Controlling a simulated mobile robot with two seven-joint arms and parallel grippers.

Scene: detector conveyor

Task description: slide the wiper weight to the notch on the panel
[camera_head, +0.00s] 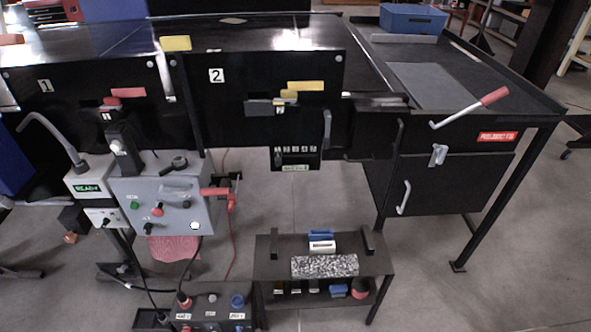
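I cannot tell for sure which part is the wiper weight. A black upright panel marked 2 (225,110) hangs at the front of the conveyor, with a small grey and yellow slider-like part (270,105) on its face and a yellow strip (306,86) just above. A similar panel marked 1 (65,115) stands to its left, with a red strip (126,92) over a small dark part (107,114). The notch is too small to make out. Neither of my grippers shows in the head view.
A grey control box (140,205) with knobs and a red handle stands at lower left. A low black bench (375,260) holds small blocks and a speckled pad. At right, a black table (540,108) carries a red-handled lever (470,107). Floor shows between them.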

